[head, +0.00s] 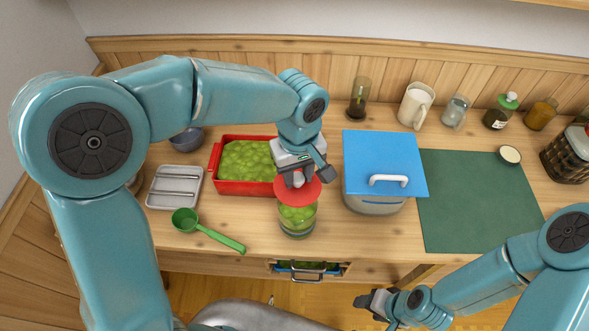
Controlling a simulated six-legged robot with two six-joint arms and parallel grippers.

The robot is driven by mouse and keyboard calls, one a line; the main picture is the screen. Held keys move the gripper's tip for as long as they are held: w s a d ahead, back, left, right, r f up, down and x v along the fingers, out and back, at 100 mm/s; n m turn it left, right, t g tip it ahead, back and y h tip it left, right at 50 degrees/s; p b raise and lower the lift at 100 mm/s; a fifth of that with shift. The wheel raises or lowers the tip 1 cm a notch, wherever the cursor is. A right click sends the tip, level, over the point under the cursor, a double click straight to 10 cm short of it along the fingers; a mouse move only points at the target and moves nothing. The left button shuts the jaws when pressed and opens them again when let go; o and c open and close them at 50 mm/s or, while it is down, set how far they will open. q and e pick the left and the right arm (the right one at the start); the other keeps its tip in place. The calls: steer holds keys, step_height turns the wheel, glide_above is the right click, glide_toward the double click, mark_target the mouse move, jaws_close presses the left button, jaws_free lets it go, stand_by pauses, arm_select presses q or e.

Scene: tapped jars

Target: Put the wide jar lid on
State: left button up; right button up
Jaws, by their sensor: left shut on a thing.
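A wide glass jar (297,223) with green contents stands upright near the front of the counter. A red round lid (297,193) is at the jar's mouth, below my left gripper (300,177). My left gripper is shut on the lid from above, and its fingers hide part of it. I cannot tell whether the lid sits fully on the rim. My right gripper (368,303) is low in front of the counter, away from the jar. Its fingertips are too small to judge.
A red tray (214,170) of green pieces stands behind the jar to the left. A green scoop (207,229) lies left of it. A green mat (470,215) is mostly clear. Below the jar is a drawer (305,270).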

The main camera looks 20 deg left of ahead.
mark_target(298, 189)
stand_by(0.3)
arm_select(q)
steer(key=shift+f, duration=0.15)
steer(key=shift+w+d+f+b, duration=0.1)
steer(key=shift+f+b, duration=0.3)
steer(key=shift+b, duration=0.15)
steer(key=shift+f+b, duration=2.3)
steer(key=shift+f, duration=0.25)
steer(key=shift+f+b, duration=0.9)
steer(key=shift+f, duration=0.05)
steer(key=o, duration=1.1)
